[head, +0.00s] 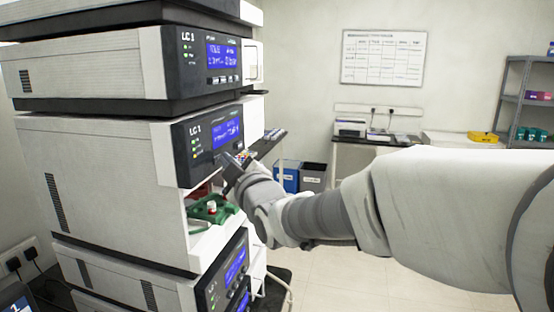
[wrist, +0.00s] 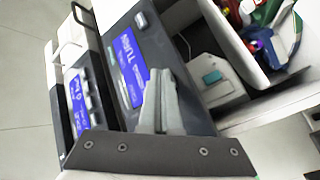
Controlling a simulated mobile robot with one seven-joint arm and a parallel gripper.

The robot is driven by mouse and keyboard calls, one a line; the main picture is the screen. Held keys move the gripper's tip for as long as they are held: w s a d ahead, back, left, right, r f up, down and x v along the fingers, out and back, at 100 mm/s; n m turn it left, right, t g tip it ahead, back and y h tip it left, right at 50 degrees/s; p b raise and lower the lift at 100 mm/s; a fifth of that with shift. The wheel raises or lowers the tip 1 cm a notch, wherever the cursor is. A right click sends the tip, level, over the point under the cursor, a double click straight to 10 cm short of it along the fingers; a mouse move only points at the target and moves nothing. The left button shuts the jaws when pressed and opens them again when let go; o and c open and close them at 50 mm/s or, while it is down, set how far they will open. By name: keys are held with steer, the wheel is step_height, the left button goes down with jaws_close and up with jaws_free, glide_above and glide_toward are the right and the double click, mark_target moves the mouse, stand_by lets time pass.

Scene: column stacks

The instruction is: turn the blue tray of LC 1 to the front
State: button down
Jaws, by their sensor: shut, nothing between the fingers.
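The LC 1 module (head: 110,165) has a dark front panel (head: 182,165) with a lit blue display. Below the panel is an open bay with a green tray (head: 212,208) at its front opening and something red behind it. My gripper (head: 226,160) is shut and empty, its tips close to the panel's lower right part. In the wrist view the closed fingers (wrist: 160,75) lie over the panel beside the display (wrist: 130,68); I cannot tell whether they touch it. The bay shows at the upper right with green, red and blue parts (wrist: 262,36). The blue tray's full outline is hidden.
Another module (head: 130,70) is stacked above and one with lit displays (head: 225,280) below. A side bench (head: 270,143) stands behind my gripper, with blue (head: 287,176) and dark (head: 313,177) bins on the floor. Open floor lies to the right.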

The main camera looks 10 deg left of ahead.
steer(key=shift+s+d+b, duration=0.1)
steer(key=shift+d+b, duration=0.35)
steer(key=shift+d, duration=0.4)
steer(key=shift+s+d, duration=0.2)
steer(key=shift+d, duration=2.3)
